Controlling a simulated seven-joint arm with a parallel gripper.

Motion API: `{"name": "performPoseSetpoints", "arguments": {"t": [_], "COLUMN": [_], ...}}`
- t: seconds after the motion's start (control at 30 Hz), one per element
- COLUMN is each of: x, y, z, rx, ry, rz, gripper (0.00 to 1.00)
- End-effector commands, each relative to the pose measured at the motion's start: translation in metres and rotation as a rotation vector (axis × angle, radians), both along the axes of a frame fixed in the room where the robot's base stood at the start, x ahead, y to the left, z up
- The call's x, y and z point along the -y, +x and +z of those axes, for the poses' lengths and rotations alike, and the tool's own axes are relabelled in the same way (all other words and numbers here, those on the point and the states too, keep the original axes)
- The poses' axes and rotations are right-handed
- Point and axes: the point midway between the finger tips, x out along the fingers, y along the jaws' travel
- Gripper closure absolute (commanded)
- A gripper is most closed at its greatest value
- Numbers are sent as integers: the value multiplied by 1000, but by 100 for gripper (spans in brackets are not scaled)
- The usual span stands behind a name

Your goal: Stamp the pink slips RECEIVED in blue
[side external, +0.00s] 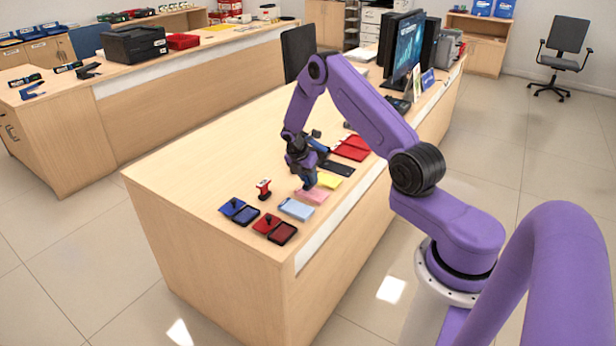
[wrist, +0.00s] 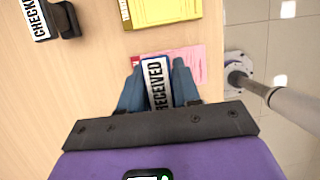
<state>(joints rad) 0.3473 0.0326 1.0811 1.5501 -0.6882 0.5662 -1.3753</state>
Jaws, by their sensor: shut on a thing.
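The pink slips (side external: 313,196) lie on the counter between the yellow and light blue slips. They also show in the wrist view (wrist: 188,64), partly hidden under the stamp and fingers. My gripper (side external: 308,184) is over the pink slips, pointing down. In the wrist view its two blue fingers (wrist: 158,78) are shut on a stamp (wrist: 157,85) with a white RECEIVED label and blue edge. I cannot tell whether the stamp touches the paper. The open blue ink pad (side external: 246,215) and open red ink pad (side external: 283,233) lie near the counter's near end.
Light blue slips (side external: 296,208) and yellow slips (side external: 330,182) flank the pink ones. A small red stamp (side external: 264,188) stands to the left. A stamp labelled CHECKED (wrist: 40,18) shows in the wrist view. A red tray (side external: 352,148) lies beyond. The counter's left is clear.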

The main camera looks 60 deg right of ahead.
Motion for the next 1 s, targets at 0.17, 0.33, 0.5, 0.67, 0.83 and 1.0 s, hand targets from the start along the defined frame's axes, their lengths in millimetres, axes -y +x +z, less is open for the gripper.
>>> {"name": "performPoseSetpoints", "arguments": {"t": [0.17, 0.33, 0.5, 0.67, 0.83, 1.0], "x": [0, 0, 0, 0, 0, 0], "y": [0, 0, 0, 0, 0, 0], "z": [-1, -3, -5, -6, -8, -9], "rx": [0, 0, 0, 0, 0, 0], "ry": [0, 0, 0, 0, 0, 0], "rz": [0, 0, 0, 0, 0, 0], "gripper": [88, 88, 88, 88, 88, 88]}}
